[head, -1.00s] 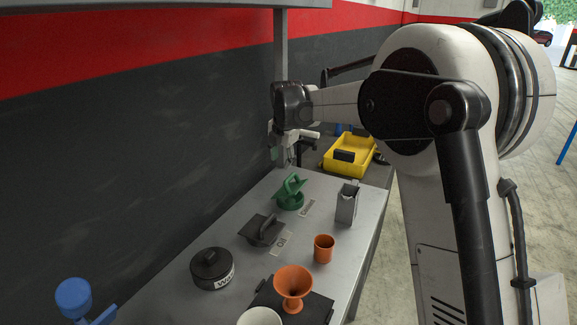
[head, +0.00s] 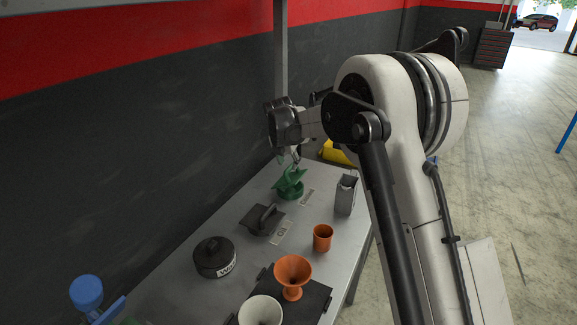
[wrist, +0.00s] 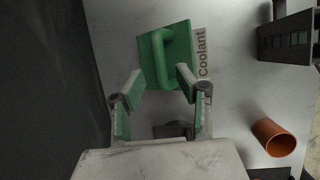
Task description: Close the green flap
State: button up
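The green flap (head: 288,177) stands raised and tilted above its round green base (head: 291,195) at the far part of the workbench. In the wrist view the flap (wrist: 183,48) shows as a square green plate with a curved handle, beside a "Coolant" label. My gripper (head: 295,156) hangs just above the flap in the head view. In the wrist view my gripper (wrist: 159,79) is open, with its two fingers apart near the lower end of the handle. I cannot tell whether a finger touches the flap.
On the bench (head: 190,300) are a black handled lid (head: 262,220), a black "Water" cap (head: 215,257), an orange cup (head: 322,237), an orange funnel (head: 293,275), a white cup (head: 261,312) and a grey metal container (head: 345,196). A dark wall runs along the left. A yellow bin (head: 333,153) stands behind.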

jog(key=shift+x, duration=1.45)
grip_shut()
